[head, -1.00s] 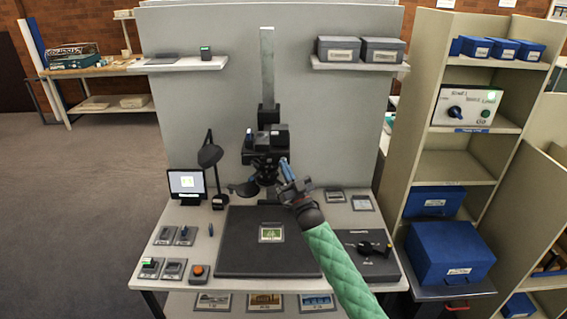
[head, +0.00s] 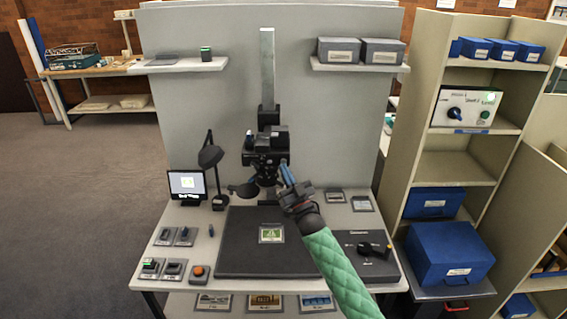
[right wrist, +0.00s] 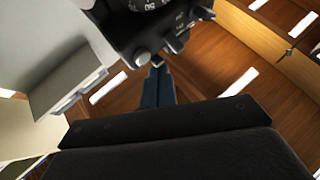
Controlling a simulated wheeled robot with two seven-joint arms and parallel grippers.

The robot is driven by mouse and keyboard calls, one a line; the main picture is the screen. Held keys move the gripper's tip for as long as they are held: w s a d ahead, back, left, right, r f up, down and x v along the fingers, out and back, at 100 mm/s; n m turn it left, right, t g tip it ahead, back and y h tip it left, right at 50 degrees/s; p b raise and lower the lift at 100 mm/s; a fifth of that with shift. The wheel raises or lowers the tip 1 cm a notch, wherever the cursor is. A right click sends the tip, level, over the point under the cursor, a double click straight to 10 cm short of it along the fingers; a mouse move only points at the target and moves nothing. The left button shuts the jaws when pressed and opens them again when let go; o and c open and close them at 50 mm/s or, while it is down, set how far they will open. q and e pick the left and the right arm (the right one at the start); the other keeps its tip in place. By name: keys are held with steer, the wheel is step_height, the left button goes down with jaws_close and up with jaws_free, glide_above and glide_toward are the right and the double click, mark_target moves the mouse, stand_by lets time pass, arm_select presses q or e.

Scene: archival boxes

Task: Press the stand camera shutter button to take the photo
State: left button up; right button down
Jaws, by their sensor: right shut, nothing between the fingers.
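The black stand camera (head: 264,158) hangs on its upright column above the dark baseboard (head: 235,258), with a small green picture card (head: 271,234) lying under it. My right gripper (head: 286,172) is shut and empty at the camera's lower right side. In the right wrist view, the blue fingers (right wrist: 157,72) point up at the underside of the camera body (right wrist: 160,25), with their tips close beside a small round knob (right wrist: 142,57). I cannot tell whether they touch, or which knob is the shutter button. My left gripper is out of view.
A small monitor (head: 187,186) and a black lamp (head: 211,160) stand at the table's left. An orange button box (head: 199,274) is at the front left. A black control panel (head: 367,255) lies to the right. Shelves with blue boxes (head: 449,253) stand at the far right.

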steer(key=s+p, duration=0.1)
steer(key=s, duration=0.4)
steer(key=shift+p, duration=0.3)
stand_by(0.7)
